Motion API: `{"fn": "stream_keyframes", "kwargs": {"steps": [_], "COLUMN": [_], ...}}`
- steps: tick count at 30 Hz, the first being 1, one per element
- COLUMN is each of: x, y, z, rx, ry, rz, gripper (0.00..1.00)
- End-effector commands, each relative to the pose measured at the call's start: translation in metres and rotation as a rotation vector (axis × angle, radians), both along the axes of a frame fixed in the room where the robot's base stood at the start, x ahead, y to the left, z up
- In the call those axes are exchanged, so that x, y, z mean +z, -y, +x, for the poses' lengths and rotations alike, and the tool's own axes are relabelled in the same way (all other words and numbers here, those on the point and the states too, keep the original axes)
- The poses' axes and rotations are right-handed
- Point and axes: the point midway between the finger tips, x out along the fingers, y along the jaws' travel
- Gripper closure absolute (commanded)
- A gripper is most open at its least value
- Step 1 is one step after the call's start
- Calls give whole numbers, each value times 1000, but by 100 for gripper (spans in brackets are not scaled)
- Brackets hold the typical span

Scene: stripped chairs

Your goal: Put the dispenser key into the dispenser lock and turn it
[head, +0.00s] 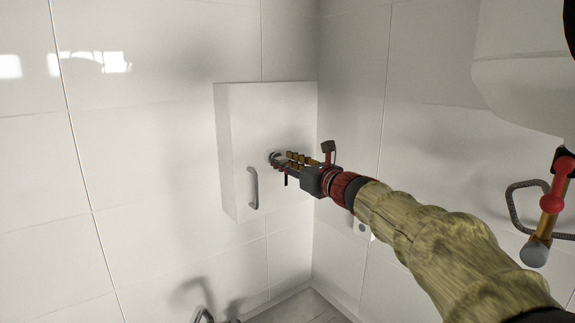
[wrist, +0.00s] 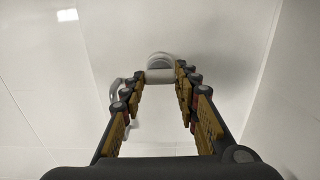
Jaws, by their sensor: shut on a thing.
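The dispenser (head: 240,125) is a white box on the tiled wall, its front facing my arm. Its round grey lock (head: 273,157) sits on the front, partly hidden by my gripper (head: 283,159). In the wrist view the lock (wrist: 160,57) shows as a pale ring just beyond my fingertips. My gripper (wrist: 160,76) is shut on a small light-grey piece, the dispenser key (wrist: 159,77), right in front of the lock. The key overlaps the lock's lower edge in this view. I cannot tell whether its tip is inside the lock.
A grey handle (head: 252,188) stands out from the dispenser front, below left of the lock; it is close to my left finger in the wrist view (wrist: 115,91). White tiled walls meet in a corner at the dispenser's right. A white fixture (head: 530,80) hangs at the upper right.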

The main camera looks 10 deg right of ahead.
Motion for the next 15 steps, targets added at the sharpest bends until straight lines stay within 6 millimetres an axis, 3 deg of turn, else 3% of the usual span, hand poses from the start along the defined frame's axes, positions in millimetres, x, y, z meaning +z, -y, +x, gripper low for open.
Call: {"fn": "stream_keyframes", "kwargs": {"steps": [15], "x": [0], "y": [-5], "z": [13], "rx": [-1], "ry": [0], "rz": [0], "gripper": [100]}}
